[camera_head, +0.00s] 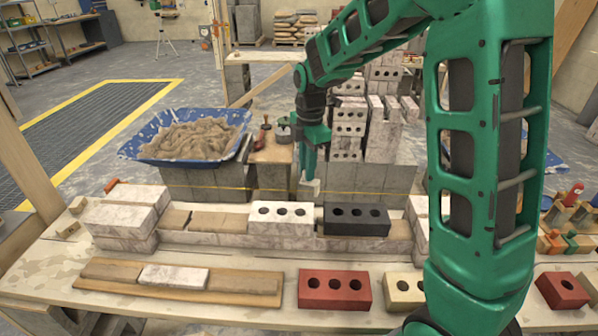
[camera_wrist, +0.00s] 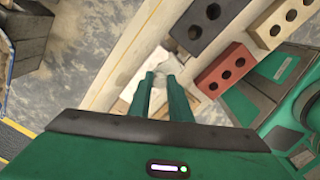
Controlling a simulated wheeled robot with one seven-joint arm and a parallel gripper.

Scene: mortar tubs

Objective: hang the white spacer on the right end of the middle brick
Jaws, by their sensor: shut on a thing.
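My gripper (camera_head: 309,180) is shut on the white spacer (camera_head: 311,190), a small pale piece at its fingertips. The gripper points down and holds the spacer above and behind the brick row. The middle brick (camera_head: 282,231) is whitish with three holes and sits on the wall course. Its right end faces a dark three-hole brick (camera_head: 356,230) across a narrow gap. The spacer is apart from the middle brick. In the wrist view, my fingertips (camera_wrist: 160,78) are close together, and the part of the spacer between them is hard to make out. The dark brick also shows there (camera_wrist: 206,26).
A taut yellow line (camera_head: 240,188) runs behind the bricks. A blue tub of mortar (camera_head: 130,152) stands at back left. A red brick (camera_head: 334,303) and a cream brick (camera_head: 404,300) lie in front. Pale blocks (camera_head: 127,207) stand at the row's left end.

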